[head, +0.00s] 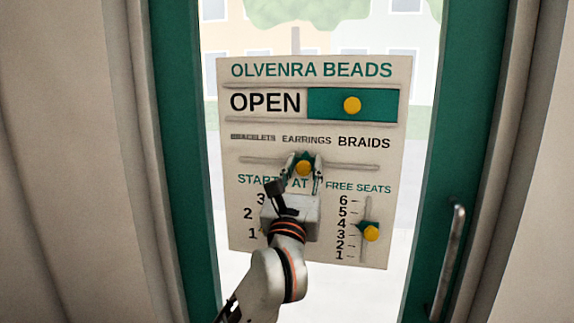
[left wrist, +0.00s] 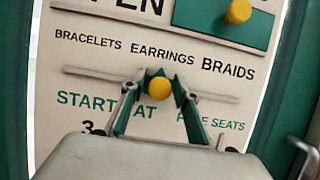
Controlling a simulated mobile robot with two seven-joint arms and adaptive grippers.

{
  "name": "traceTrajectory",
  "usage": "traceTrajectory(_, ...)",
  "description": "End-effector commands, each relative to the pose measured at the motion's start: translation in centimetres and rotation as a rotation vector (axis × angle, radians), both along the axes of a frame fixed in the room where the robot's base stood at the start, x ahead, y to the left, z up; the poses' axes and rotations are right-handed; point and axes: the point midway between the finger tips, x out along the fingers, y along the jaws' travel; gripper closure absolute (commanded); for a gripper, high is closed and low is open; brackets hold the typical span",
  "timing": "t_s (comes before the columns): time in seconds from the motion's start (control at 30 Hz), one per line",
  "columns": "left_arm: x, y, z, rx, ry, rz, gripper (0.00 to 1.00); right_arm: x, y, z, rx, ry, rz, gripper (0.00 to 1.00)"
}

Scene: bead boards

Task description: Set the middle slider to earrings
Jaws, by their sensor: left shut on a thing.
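The sign board (head: 395,100) reads OLVENRA BEADS and hangs on a glazed door. Its middle slider has a yellow knob (head: 303,168) on a green pointer, on a horizontal slot (head: 350,166) under the words BRACELETS, EARRINGS and BRAIDS. The knob stands below EARRINGS (head: 306,141). In the left wrist view the knob (left wrist: 159,88) is likewise under EARRINGS (left wrist: 162,54). My left gripper (head: 303,172) is shut on the knob, with a finger on each side; its fingers also show in the left wrist view (left wrist: 158,97). My right gripper is not in view.
Above is a green OPEN panel (head: 385,104) with a yellow knob (head: 352,105). At lower right is a vertical FREE SEATS slider with a yellow knob (head: 371,234) near 3 to 4. A metal door handle (head: 449,262) stands at the right. My arm hides part of the START AT scale.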

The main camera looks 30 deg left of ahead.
Motion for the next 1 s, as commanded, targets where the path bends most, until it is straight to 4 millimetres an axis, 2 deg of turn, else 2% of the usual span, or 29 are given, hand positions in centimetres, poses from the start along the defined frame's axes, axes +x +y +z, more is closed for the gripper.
traceTrajectory(0.2, 0.0, 0.0, -0.1, 0.000, 0.001, -0.001, 1.00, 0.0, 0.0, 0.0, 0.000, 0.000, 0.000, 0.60)
traceTrajectory(0.23, 0.0, 0.0, -0.1, 0.000, 0.001, -0.001, 0.68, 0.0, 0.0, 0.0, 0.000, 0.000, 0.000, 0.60)
traceTrajectory(0.27, 0.0, 0.0, -0.1, 0.000, 0.001, -0.001, 0.61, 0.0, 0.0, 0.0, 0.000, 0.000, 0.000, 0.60)
traceTrajectory(0.67, -0.3, -0.1, -0.2, 0.000, 0.001, -0.001, 0.61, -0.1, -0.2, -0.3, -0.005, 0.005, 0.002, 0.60)
traceTrajectory(0.77, -1.3, -0.3, -0.7, 0.000, 0.002, -0.001, 0.61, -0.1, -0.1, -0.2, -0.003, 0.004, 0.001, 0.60)
traceTrajectory(1.0, -5.5, -1.3, -2.5, -0.001, 0.004, -0.002, 0.61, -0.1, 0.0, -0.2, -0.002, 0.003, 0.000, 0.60)
